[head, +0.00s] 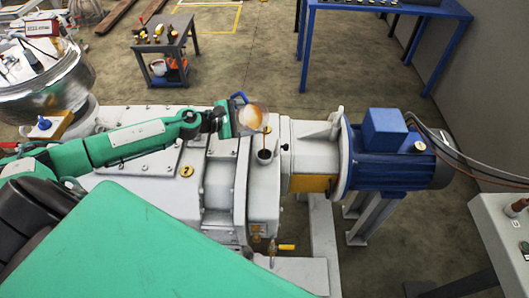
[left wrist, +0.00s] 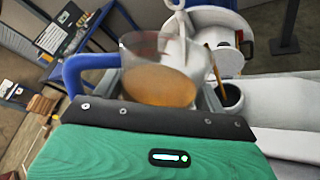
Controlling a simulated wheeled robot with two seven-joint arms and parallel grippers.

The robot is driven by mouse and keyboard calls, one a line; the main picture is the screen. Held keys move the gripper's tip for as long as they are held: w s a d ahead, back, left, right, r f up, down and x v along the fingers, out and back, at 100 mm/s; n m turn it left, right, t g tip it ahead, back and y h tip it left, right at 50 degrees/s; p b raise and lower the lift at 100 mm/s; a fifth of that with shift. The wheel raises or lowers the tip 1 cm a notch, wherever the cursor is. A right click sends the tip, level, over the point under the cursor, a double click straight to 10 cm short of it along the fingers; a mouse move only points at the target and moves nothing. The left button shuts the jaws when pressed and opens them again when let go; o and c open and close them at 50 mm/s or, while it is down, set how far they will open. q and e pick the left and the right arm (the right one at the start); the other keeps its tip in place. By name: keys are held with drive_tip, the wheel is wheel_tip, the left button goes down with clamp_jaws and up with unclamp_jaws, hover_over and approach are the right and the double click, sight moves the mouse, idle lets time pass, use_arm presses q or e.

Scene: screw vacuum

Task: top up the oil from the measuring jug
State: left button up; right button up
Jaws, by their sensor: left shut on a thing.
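My left gripper (head: 228,119) is shut on the measuring jug (head: 252,115), a clear jug with a blue handle. The jug also shows in the left wrist view (left wrist: 158,75), with amber oil in it. In the head view it is tilted, and a thin brown stream of oil (head: 265,142) runs down from it to the dark filler opening (head: 264,156) on top of the grey pump housing. The opening (left wrist: 230,97) also shows at the right of the jug in the left wrist view, with the stream reaching it. My right gripper is not in view.
A blue motor (head: 385,150) sits right of the opening, with brass plugs (head: 186,171) on the housing at left. A small cart (head: 165,50) and blue bench (head: 385,12) stand behind.

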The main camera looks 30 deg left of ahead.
use_arm(q)
drive_tip(key=shift+d+f+m+y+p, duration=0.1)
drive_tip(key=shift+f+m+y+p, duration=0.25)
drive_tip(key=shift+p, duration=0.8)
drive_tip(key=shift+d+f+m+y+p, duration=0.1)
drive_tip(key=shift+m+y+p, duration=0.15)
drive_tip(key=shift+m+p, duration=0.6)
idle(6.0)
